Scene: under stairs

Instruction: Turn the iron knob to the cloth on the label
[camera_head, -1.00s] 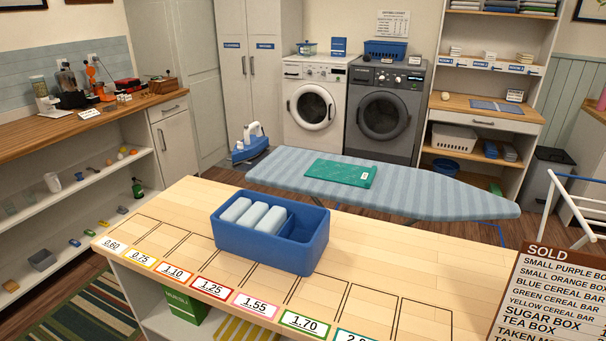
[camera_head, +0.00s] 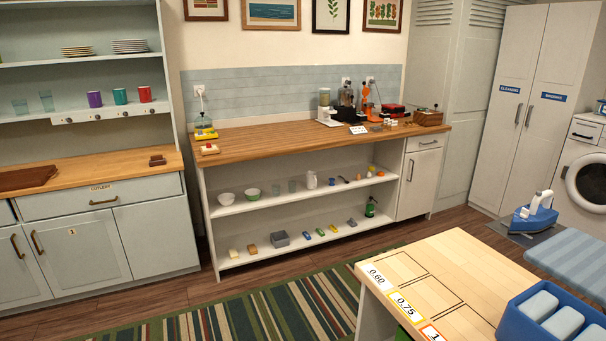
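A blue and white iron (camera_head: 535,213) stands on a dark rest at the left end of the ironing board (camera_head: 575,262), at the right of the head view. Its knob and label are too small to make out from here. The green cloth seen on the board a second ago is outside the view now. Neither of my grippers shows in the picture.
A wooden table (camera_head: 415,262) with price labels and a blue bin (camera_head: 510,318) of pale blocks stands front right. A striped rug (camera_head: 235,315) lies on the floor before a low shelf counter (camera_head: 300,130). A sideboard (camera_head: 95,235) stands left, cabinets (camera_head: 535,95) at right.

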